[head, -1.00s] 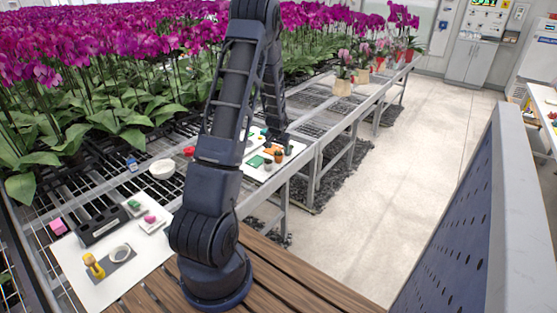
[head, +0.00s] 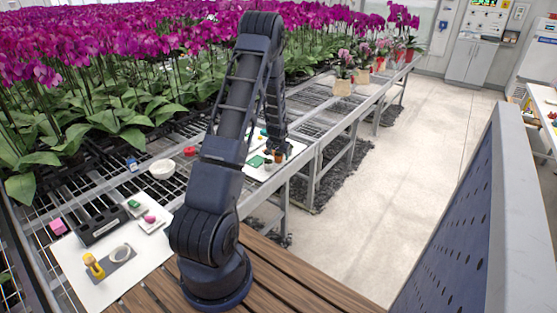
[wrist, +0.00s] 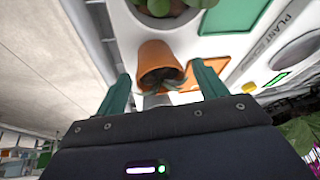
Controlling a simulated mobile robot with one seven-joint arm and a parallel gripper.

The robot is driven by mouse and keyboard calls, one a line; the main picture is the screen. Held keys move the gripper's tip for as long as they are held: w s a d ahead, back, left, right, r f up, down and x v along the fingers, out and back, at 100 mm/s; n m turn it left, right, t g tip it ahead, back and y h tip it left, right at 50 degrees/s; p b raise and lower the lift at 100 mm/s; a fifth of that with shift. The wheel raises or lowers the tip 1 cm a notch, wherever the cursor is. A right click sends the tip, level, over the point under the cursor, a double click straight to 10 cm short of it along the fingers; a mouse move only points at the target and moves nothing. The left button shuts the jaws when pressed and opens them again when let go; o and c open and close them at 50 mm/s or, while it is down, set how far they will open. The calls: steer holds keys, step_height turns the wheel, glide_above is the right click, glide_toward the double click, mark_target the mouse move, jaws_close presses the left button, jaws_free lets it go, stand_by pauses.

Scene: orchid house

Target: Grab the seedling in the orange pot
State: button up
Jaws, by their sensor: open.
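The orange pot (wrist: 158,60) shows in the wrist view, with dark soil and small green seedling leaves (wrist: 167,84) at its mouth. My gripper (wrist: 162,70) is open, with one green finger on each side of the pot. I see gaps beside the pot and cannot tell whether either finger touches it. In the head view the orange pot (head: 278,157) is a small shape on the white board, right under my gripper (head: 276,150), which partly hides it.
The white board (head: 258,174) lies on the metal bench and holds a green square (head: 256,161). In the wrist view another leafy plant (wrist: 165,8) is close beyond the pot, beside a green panel (wrist: 232,14) and an orange patch (wrist: 215,68). Orchids crowd the left.

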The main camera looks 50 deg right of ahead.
steer(key=c, duration=1.1)
steer(key=shift+o, duration=0.2)
